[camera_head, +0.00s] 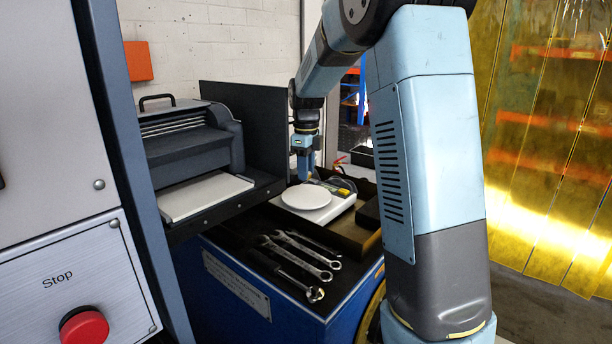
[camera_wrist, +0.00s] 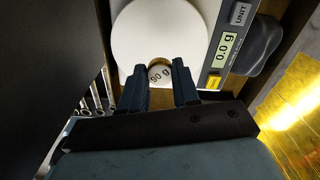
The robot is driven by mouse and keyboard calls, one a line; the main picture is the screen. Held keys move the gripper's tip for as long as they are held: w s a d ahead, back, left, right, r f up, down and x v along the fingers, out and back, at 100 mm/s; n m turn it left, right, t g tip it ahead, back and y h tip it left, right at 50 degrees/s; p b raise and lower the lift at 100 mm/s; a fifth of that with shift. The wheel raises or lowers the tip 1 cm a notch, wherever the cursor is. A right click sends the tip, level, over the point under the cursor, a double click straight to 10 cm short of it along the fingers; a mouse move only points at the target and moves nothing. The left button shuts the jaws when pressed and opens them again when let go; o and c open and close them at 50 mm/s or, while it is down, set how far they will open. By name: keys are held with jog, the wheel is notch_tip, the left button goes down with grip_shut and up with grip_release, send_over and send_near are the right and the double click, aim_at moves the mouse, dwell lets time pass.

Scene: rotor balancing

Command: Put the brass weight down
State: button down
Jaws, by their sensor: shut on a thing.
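The brass weight (camera_wrist: 160,73) shows in the wrist view as a small round piece with a brass rim and a pale top marked in grams; its number is hard to read at this angle. My gripper (camera_wrist: 160,82) is shut on it, one dark finger on each side. Behind it in the wrist view is the round white pan (camera_wrist: 150,25) of a scale, whose display (camera_wrist: 224,48) reads 0.0 g. In the head view my gripper (camera_head: 305,178) points down just above the far part of the pan (camera_head: 306,198). The weight is too small to make out there.
Several wrenches (camera_head: 300,255) lie on the dark bench top in front of the scale. A dark grey machine (camera_head: 190,140) with a pale tray stands left, beside a dark upright panel (camera_head: 255,125). A brown tray edge (camera_head: 350,238) runs along the scale's right. A yellow curtain (camera_head: 550,150) hangs far right.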

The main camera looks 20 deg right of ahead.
jog(key=s+d+r+m, duration=0.2)
jog(key=s+d, duration=0.5)
jog(key=s, duration=0.5)
jog(key=s+d+r+m, duration=0.3)
jog(key=s+d, duration=0.4)
jog(key=s, duration=0.5)
send_over(376, 214)
jog(key=s, duration=0.1)
notch_tip(376, 214, down, 9)
jog(key=shift+a+r, duration=0.1)
jog(key=shift+w+d+f, duration=0.2)
jog(key=shift+w+f, duration=0.35)
jog(key=shift+f, duration=1.7)
jog(key=shift+f, duration=0.1)
jog(key=c, duration=1.1)
grip_release()
